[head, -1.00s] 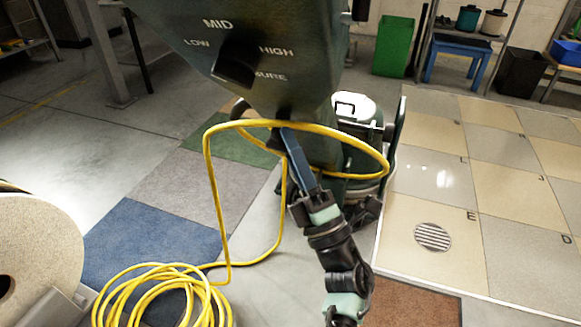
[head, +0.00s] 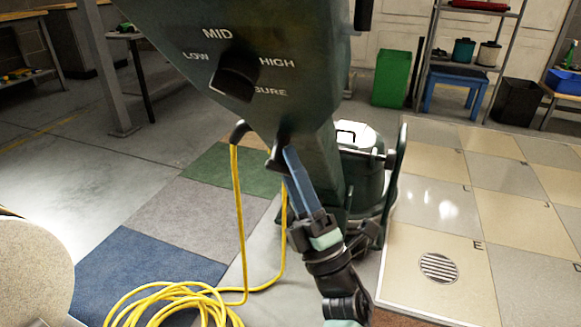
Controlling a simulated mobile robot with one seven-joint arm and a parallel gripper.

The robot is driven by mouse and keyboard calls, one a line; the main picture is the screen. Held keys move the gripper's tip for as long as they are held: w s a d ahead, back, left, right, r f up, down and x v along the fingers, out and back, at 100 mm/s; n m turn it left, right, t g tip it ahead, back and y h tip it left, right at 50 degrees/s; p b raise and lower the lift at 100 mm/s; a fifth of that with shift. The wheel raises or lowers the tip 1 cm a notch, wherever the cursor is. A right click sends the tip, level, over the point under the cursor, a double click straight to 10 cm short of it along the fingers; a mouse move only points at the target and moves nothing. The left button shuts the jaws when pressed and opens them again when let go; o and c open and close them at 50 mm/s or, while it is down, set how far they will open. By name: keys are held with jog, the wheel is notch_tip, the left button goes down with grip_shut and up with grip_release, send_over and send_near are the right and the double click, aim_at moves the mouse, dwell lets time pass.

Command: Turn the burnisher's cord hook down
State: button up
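The burnisher (head: 325,100) is dark green, its tapered control housing close in front of me. A dark curved hook (head: 240,131) sticks out from its left side, with the yellow cord (head: 238,210) hanging straight down just below it. A second dark piece (head: 276,158), perhaps the cord hook, shows at my gripper's tip. My gripper (head: 289,152) reaches up from below with its blue fingers against or very near this piece. The fingers overlap, so their gap and any grip are hidden. A second cord strand (head: 284,205) runs down behind the gripper.
The cord lies in a loose coil (head: 175,300) on the floor. A beige roll (head: 35,265) stands at lower left. A raised tiled platform (head: 425,225) is at right. A green bin (head: 393,78) and a blue stool (head: 458,92) stand at the back. Carpet squares (head: 180,215) cover the middle floor.

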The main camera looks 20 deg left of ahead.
jog(key=shift+d+f, duration=0.1)
jog(key=p+v, duration=0.2)
jog(key=v, duration=1)
jog(key=shift+s+d+f+p, duration=0.2)
jog(key=shift+f+p, duration=0.1)
jog(key=shift+s, duration=0.1)
